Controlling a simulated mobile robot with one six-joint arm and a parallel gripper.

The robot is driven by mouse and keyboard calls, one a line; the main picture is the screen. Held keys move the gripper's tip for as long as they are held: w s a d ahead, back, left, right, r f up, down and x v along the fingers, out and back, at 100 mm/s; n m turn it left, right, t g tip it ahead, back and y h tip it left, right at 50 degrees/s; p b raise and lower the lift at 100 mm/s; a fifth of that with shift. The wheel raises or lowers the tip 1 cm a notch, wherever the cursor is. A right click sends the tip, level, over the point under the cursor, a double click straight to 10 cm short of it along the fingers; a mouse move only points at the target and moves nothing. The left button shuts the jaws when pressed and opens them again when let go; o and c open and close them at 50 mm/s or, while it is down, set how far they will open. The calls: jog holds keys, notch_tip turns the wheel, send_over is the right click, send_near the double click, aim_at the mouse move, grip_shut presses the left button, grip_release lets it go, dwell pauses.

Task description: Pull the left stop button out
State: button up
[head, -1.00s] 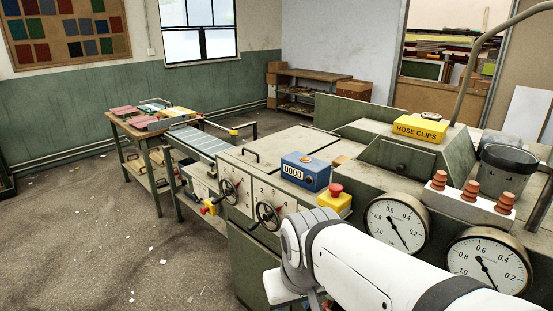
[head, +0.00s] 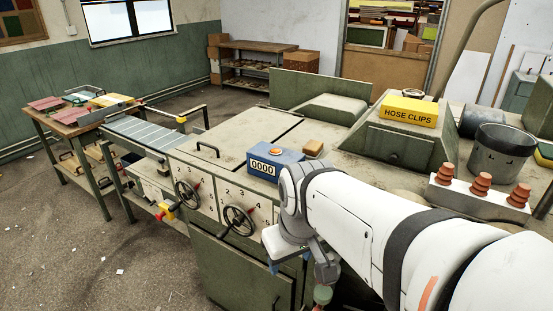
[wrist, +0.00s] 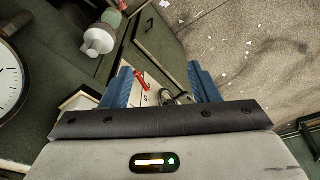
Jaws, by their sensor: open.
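A small yellow box with a red button (head: 165,211) sits low on the machine's left side in the head view, left of the handwheels; I take it as the left stop button. It is small, and I cannot tell if it is pressed in. My gripper (head: 288,264) is in front of the machine's front face, well to the right of that button. In the wrist view my gripper (wrist: 160,74) is open, its blue fingers apart with nothing held. Beyond the fingers are a pale panel, a dark handwheel (wrist: 169,97) and a long red part (wrist: 142,80) that I cannot identify.
Two handwheels (head: 238,220) stick out of the front panel. The blue counter (head: 275,163) and yellow hose clips box (head: 409,111) stand on the machine. A gauge (wrist: 10,80) and a green-and-white knob (wrist: 98,39) are near the gripper. Floor at left is open.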

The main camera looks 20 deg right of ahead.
jog(key=w+d+r+n+g+p, duration=0.1)
jog(key=w+d+r+n, duration=0.2)
jog(key=d+r+n, duration=0.1)
jog(key=w+d+r+n+g+p, duration=0.1)
jog(key=w+d+r+n, duration=0.3)
jog(key=r+n, duration=0.1)
jog(key=w+d+r+n+p, duration=0.1)
jog(key=w+d+r+n, duration=0.3)
jog(key=n, duration=0.3)
jog(key=shift+w+d+r+g, duration=0.1)
jog(key=shift+w+r+g, duration=0.1)
jog(key=shift+r, duration=0.15)
jog(key=shift+w+r+g, duration=0.1)
jog(key=shift+r+g, duration=0.1)
jog(key=shift+r, duration=0.15)
jog(key=shift+d+n, duration=0.1)
jog(key=shift+n, duration=0.2)
notch_tip(320, 180, down, 8)
jog(key=shift+r, duration=0.15)
jog(key=shift+c, duration=0.4)
